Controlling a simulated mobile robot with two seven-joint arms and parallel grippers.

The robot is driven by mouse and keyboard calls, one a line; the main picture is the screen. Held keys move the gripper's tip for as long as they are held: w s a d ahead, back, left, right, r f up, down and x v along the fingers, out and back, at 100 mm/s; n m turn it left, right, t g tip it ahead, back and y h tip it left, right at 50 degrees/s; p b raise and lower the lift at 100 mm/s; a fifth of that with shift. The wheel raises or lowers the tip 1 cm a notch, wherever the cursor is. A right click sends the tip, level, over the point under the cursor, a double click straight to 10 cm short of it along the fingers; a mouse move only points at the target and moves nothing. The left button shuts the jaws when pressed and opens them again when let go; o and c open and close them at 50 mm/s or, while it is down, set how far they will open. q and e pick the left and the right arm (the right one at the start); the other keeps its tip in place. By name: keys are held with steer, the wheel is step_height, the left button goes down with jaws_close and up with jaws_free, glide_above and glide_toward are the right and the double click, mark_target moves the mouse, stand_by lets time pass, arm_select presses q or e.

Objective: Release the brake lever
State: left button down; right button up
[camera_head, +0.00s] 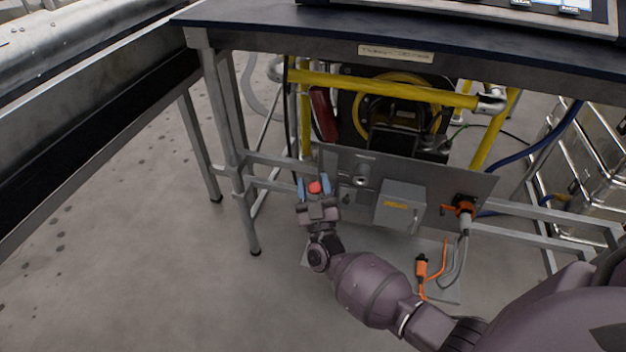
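My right gripper (313,188) reaches in from the lower right to the left end of a grey metal panel (410,172) under the table. Its two blue fingers stand apart. A round red knob (315,187) shows between the fingertips, closer to the right finger; I cannot tell whether they touch. The knob may be the end of the brake lever, but its shaft is hidden behind my gripper. An orange handle (462,207) sits on a plug at the panel's right end. My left gripper is out of view.
The dark tabletop (300,30) overhangs the panel. A yellow tube frame (390,90) around a machine stands behind it. A grey box (401,205) is on the panel. Table legs (225,130) stand left. An orange connector and cable (422,268) hang below. Floor at left is clear.

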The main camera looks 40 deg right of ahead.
steer(key=shift+o, duration=0.5)
steer(key=shift+w+r, duration=0.1)
steer(key=shift+r, duration=0.25)
steer(key=shift+r, duration=0.1)
